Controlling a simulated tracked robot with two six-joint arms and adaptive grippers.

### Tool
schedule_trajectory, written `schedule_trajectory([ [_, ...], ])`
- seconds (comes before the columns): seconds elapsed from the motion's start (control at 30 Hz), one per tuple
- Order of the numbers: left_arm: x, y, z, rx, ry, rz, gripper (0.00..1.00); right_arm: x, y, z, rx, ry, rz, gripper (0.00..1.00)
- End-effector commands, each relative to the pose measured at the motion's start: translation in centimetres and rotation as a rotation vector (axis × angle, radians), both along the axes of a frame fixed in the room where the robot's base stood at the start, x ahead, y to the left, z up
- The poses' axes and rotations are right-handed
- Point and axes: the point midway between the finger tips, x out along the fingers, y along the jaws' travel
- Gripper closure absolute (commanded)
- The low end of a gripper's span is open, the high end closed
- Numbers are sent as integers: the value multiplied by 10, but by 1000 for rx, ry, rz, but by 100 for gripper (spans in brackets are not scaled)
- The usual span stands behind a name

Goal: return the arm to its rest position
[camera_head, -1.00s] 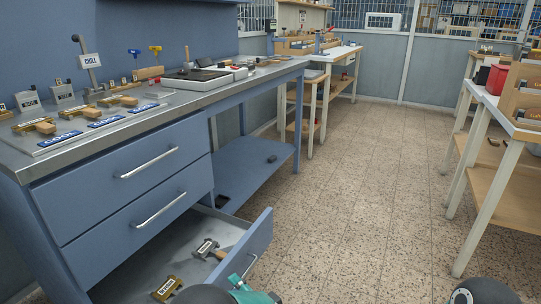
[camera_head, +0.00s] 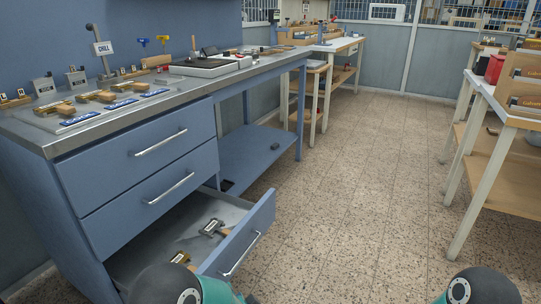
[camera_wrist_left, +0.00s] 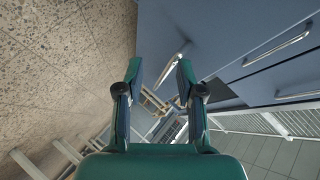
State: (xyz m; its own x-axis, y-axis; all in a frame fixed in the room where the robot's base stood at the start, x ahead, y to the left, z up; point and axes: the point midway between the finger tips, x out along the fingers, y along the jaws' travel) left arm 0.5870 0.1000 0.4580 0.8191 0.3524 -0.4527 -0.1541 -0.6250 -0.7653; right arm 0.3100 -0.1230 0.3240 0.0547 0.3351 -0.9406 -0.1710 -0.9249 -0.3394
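My left gripper (camera_wrist_left: 159,74) shows in the left wrist view with its two fingers apart and nothing between them. In the head view, rounded dark and teal parts of my left arm rise at the bottom edge, in front of the open drawer; the left fingertips cannot be made out there. A dark, rounded part of my right arm shows at the bottom right; the right gripper is out of view. The open bottom drawer (camera_head: 238,236) holds a grey labelled tool (camera_head: 212,227) and a brass one (camera_head: 180,257), the latter partly hidden by my arm.
The blue workbench (camera_head: 195,112) stands at the left, carrying blue-labelled brass tools and a black-and-white tray (camera_head: 205,65). The open drawer juts into the aisle. A wooden-shelved table (camera_head: 507,115) stands at the right. The speckled floor (camera_head: 345,180) between is clear.

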Motion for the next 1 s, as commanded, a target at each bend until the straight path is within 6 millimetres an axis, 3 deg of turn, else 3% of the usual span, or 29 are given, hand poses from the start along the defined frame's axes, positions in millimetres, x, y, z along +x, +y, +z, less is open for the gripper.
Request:
schedule_trajectory([
  [0.17,-33,16,-56,-332,130,13,63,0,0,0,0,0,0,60],
  [0.3,-96,22,-104,-671,335,115,63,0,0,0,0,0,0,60],
  [0.5,-192,23,-133,-979,621,331,63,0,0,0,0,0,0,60],
  [0.73,-285,24,-133,-1148,885,590,63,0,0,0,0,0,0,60],
  [0.8,-279,24,-106,-1143,869,575,63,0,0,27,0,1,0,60],
  [1.0,-278,23,-61,-1142,867,573,63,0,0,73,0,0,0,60],
])
